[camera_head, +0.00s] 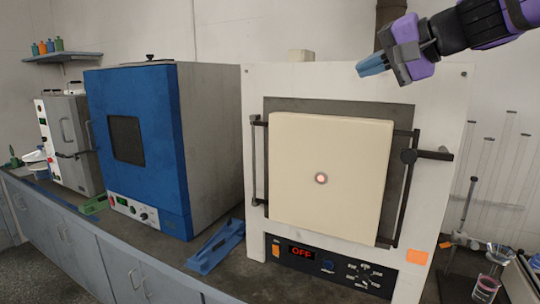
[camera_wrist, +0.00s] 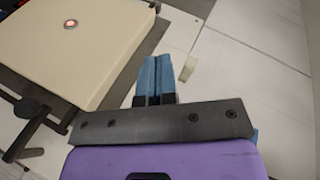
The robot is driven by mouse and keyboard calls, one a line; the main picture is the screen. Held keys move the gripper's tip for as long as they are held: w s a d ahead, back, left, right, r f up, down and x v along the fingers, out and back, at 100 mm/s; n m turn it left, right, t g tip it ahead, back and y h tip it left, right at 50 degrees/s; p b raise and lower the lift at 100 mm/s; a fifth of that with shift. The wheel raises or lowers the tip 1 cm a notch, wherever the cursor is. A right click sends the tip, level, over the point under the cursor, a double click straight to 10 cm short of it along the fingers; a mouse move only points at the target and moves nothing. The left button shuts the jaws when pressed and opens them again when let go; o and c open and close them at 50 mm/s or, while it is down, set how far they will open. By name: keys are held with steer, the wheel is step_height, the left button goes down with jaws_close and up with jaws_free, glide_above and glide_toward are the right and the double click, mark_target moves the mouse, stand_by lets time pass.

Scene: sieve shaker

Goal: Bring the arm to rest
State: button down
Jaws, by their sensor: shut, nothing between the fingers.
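My gripper (camera_head: 373,66) is at the upper right in the head view, in front of the top part of a white furnace (camera_head: 455,130). Its blue fingers point left and slightly down. In the wrist view the two blue fingers (camera_wrist: 154,78) lie side by side, shut with nothing between them. My purple and black arm reaches in from the top right corner. The furnace has a cream door (camera_head: 330,210), which is closed, and a panel that reads OFF. The door also shows at the upper left in the wrist view (camera_wrist: 80,45).
The furnace's black handle (camera_head: 432,155) sticks out right of the door. A blue oven (camera_head: 135,140) stands to the left. A blue tray-like object (camera_head: 217,247) lies on the counter between them. A stand (camera_head: 468,205) and a glass beaker (camera_head: 486,288) are at the right. Space above the oven is clear.

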steer(key=s+d+f+n+g+h, duration=0.2)
steer(key=s+d+f+h, duration=0.3)
steer(key=s+f, duration=0.5)
steer(key=s+d+f+n+g+h, duration=0.2)
steer(key=s+d+f+h, duration=0.3)
steer(key=s+d+f, duration=0.3)
step_height(320, 180, down, 2)
steer(key=s, duration=0.2)
steer(key=shift+s+f, duration=0.15)
steer(key=shift+s, duration=0.2)
